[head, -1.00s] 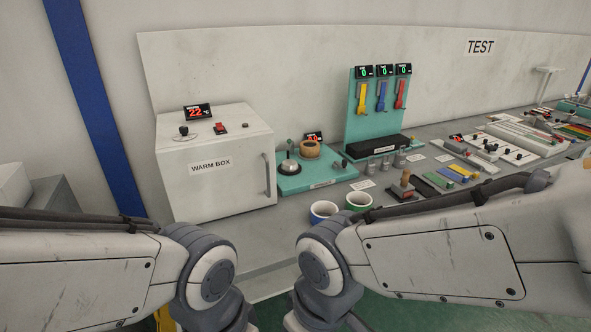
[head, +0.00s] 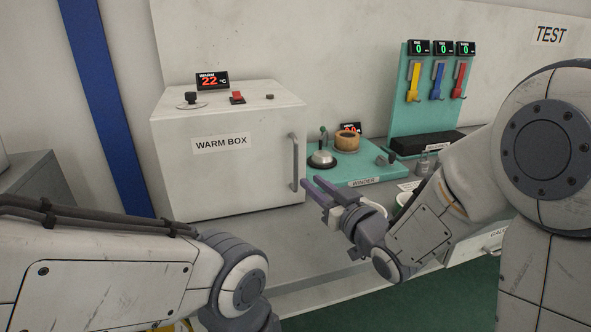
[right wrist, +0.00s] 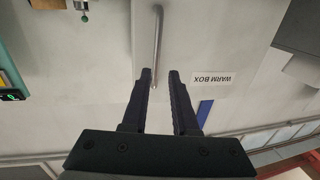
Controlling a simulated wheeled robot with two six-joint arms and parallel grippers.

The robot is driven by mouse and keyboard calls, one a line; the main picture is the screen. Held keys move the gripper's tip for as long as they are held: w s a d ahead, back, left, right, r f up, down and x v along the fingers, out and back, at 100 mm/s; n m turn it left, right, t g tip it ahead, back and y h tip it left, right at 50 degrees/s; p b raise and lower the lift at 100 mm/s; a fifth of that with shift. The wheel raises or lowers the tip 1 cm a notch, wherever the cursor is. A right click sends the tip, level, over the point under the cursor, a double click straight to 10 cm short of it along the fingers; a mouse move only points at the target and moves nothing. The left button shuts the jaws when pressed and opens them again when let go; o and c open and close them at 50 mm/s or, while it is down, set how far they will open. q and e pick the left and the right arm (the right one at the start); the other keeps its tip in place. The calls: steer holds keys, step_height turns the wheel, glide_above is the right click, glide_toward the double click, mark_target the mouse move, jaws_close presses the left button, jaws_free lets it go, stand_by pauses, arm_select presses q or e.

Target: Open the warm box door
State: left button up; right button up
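The white warm box (head: 228,98) stands on the worktop at the left in the head view. Its front door (head: 235,180) is shut and carries a WARM BOX label. A vertical grey handle (head: 294,162) is at the door's right side. My right gripper (head: 313,184) is open and empty, just right of and below the handle, apart from it. In the right wrist view, the handle (right wrist: 158,45) is beyond the two spread fingers (right wrist: 159,75), and the label appears upside down. My left arm shows at the lower left, but its gripper is out of view.
The green winder base (head: 362,175) with a brown roll (head: 347,141) stands just right of the warm box. A teal rack (head: 420,90) with coloured tools is behind it. A red switch (head: 237,98) and black knobs are on top of the box.

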mark_target(297, 166)
steer(key=x, duration=0.6)
steer(key=p+x, duration=0.1)
steer(key=x, duration=0.2)
steer(key=shift+w+d+r, duration=0.1)
steer(key=shift+w+d, duration=0.05)
steer(key=shift+w, duration=0.3)
jaws_close()
stand_by(0.8)
